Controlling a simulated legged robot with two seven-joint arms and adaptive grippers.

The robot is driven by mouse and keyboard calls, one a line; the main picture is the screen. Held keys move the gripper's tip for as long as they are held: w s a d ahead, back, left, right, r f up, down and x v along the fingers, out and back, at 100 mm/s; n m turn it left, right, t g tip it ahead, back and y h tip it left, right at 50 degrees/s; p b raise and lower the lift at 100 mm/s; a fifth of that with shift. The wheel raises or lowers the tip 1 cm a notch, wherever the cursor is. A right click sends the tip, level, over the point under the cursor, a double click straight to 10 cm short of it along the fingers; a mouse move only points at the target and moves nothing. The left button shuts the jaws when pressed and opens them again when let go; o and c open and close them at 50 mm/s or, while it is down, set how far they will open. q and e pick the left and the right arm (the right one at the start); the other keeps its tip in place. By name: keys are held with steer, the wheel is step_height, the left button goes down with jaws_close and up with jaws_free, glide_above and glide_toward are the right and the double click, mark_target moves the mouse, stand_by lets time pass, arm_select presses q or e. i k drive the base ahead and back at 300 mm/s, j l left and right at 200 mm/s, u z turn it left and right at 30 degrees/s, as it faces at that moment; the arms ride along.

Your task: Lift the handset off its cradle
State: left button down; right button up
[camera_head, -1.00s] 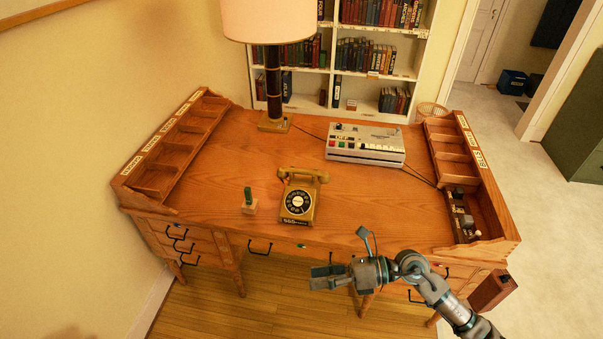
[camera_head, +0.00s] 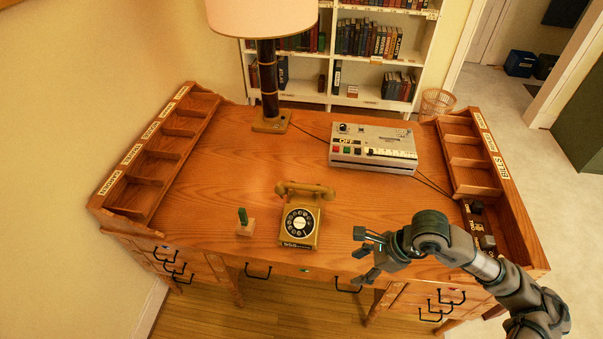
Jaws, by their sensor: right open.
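A mustard-yellow rotary telephone (camera_head: 299,226) stands on the wooden desk (camera_head: 221,180), near the middle of its front edge. Its handset (camera_head: 305,190) lies across the cradle at the top of the phone. My right gripper (camera_head: 361,255) is to the right of the phone, over the desk's front edge. Its fingers are spread, point left toward the phone, and hold nothing. It is apart from the handset. My left gripper does not show.
A small green item on a wooden block (camera_head: 245,224) stands left of the phone. A grey machine with coloured buttons (camera_head: 373,147) is behind right. A lamp (camera_head: 269,85) stands at the back. Pigeonhole racks (camera_head: 150,165) line both sides. The desk between is mostly clear.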

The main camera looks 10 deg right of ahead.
mark_target(328, 193)
steer(key=i, duration=1.25)
